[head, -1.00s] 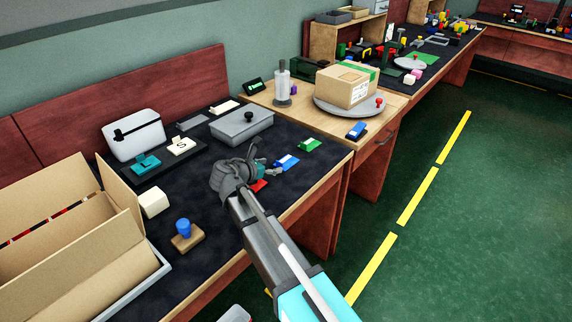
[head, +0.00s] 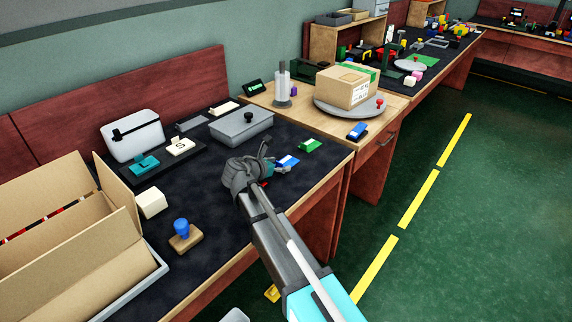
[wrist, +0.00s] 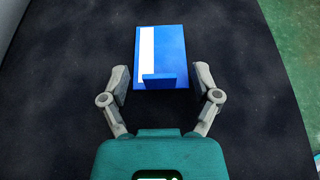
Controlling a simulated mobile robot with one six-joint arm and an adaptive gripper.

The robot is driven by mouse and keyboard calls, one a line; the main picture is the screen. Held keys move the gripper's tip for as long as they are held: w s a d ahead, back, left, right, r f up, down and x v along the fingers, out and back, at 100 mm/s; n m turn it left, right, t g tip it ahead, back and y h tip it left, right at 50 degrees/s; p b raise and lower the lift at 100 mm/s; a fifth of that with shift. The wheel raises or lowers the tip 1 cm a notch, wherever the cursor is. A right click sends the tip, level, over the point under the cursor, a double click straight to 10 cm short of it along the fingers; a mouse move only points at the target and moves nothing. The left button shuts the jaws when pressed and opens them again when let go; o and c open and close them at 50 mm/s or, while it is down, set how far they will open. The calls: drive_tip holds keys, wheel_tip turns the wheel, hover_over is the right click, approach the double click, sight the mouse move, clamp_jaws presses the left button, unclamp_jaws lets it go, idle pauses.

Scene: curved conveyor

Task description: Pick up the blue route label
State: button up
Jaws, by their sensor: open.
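The blue route label (wrist: 172,58) lies on the dark mat, with a white stripe along its left side and a small upright blue tab at its near edge. In the wrist view my gripper (wrist: 160,84) is open, its fingers to either side of the label's near end, with the tab between them and apart from both. In the head view the label (head: 288,161) shows just beyond my gripper (head: 272,163), which partly hides it.
A green label (head: 310,146) lies to the right of the blue one. A red piece (head: 264,184) is mostly hidden by my gripper. A grey lidded box (head: 241,125) stands behind. A blue-knobbed stamp (head: 183,232) and an open carton (head: 75,230) are at the left.

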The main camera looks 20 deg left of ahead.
drive_tip(key=c, duration=0.8)
drive_tip(key=shift+r, duration=0.2)
wheel_tip(320, 180, up, 3)
drive_tip(key=p, duration=0.3)
drive_tip(key=s+d+r+p, duration=0.6)
drive_tip(key=s, duration=0.1)
drive_tip(key=s+d+r+p, duration=0.3)
drive_tip(key=p, duration=0.1)
drive_tip(key=shift+s+d+r, duration=0.1)
drive_tip(key=shift+s+r, duration=0.2)
drive_tip(key=shift+s, duration=0.05)
